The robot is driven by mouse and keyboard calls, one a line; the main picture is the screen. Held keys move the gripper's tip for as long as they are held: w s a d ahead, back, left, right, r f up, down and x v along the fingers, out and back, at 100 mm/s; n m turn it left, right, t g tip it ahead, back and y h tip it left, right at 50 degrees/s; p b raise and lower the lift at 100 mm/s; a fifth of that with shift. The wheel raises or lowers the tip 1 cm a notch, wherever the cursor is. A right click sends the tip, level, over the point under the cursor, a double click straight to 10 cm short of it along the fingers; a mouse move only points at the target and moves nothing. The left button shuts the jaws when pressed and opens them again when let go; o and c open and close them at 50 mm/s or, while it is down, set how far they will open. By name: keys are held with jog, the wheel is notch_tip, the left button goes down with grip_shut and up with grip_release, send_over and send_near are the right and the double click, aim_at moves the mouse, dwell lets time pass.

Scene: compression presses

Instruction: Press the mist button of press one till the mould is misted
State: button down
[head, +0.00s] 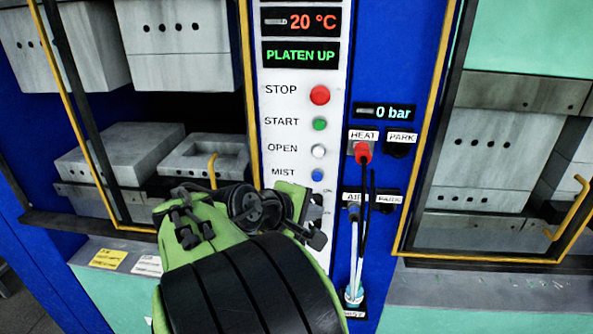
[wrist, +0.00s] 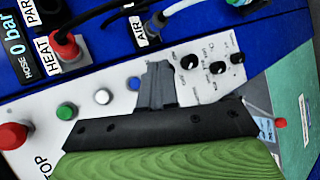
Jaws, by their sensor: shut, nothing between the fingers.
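The blue mist button (head: 317,175) is the lowest of the round buttons on the white panel, beside the label MIST. It also shows in the wrist view (wrist: 134,84), just left of my fingertips. My gripper (head: 316,215) is shut and empty, just below the button in the head view. In the wrist view its fingers (wrist: 158,68) reach over the panel beside the button. I cannot tell whether they touch the panel. A hollowed grey block (head: 204,157), which looks like the mould, sits in the left press. No mist shows on it.
Above are the white open button (head: 318,151), green start button (head: 319,124) and red stop button (head: 319,95). Displays read 20 °C, PLATEN UP and 0 bar. Hoses (head: 357,230) hang right of the panel. Black knobs (wrist: 189,62) lie close right of my fingers in the wrist view.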

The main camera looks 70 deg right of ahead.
aim_at(314, 181)
jog(key=shift+w+a, duration=0.1)
jog(key=shift+a, duration=0.1)
jog(key=shift+w+d+p, duration=0.3)
jog(key=shift+d, duration=1.15)
jog(key=shift+w+d+p, duration=0.25)
jog(key=shift+w+d, duration=0.05)
jog(key=shift+d, duration=1.2)
jog(key=shift+w+d+p, duration=0.3)
jog(key=shift+d, duration=1.15)
jog(key=shift+d, duration=0.1)
jog(key=shift+w+d, duration=0.1)
jog(key=shift+d, duration=0.2)
jog(key=shift+w+d+p, duration=0.1)
jog(key=shift+d+p, duration=0.4)
jog(key=shift+p, duration=0.05)
jog(key=shift+a, duration=0.1)
jog(key=shift+s+a, duration=0.25)
jog(key=shift+a, duration=0.6)
